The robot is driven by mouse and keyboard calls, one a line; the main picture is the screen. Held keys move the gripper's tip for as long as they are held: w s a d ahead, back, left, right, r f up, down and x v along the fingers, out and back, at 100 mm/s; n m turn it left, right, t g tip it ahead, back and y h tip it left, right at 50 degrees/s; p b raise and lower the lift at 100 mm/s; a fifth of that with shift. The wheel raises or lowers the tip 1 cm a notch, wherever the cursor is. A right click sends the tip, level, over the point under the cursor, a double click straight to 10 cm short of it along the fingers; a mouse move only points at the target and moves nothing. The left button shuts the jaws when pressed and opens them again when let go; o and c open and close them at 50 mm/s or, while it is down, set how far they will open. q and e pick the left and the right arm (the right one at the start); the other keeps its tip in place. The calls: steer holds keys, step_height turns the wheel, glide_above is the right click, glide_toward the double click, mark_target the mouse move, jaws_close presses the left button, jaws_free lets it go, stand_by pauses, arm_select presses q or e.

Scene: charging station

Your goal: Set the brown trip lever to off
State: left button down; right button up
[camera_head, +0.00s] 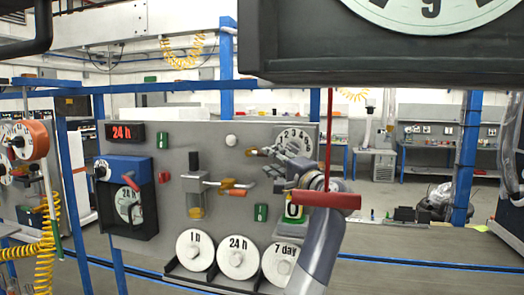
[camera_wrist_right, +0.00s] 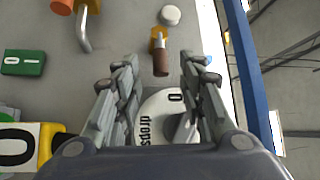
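The brown trip lever (camera_wrist_right: 160,63) has a short brown grip on a yellow-gold base and sits on the grey panel. In the right wrist view it lies at the gap between the fingertips of my right gripper (camera_wrist_right: 160,78), with space on both sides. The fingers are spread and hold nothing. In the head view the right gripper (camera_head: 270,162) is at the panel's upper right, and the lever (camera_head: 257,152) shows small beside its fingertips. Whether the fingers reach around its depth I cannot tell. My left gripper is out of view.
A white round knob (camera_head: 231,140) is left of the lever. A white "drops" dial (camera_wrist_right: 155,108) lies behind the fingers. A red bar (camera_head: 325,200) hangs on a red rod in front of my right arm. Green labels (camera_head: 162,141) and numbered discs (camera_head: 195,249) are on the panel.

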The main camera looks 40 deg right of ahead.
mark_target(262, 154)
steer(key=w+p, duration=0.1)
steer(key=w, duration=0.1)
steer(key=w+r+p, duration=0.1)
steer(key=w, duration=0.2)
steer(key=shift+w+d, duration=0.25)
steer(key=shift+w, duration=0.55)
jaws_close()
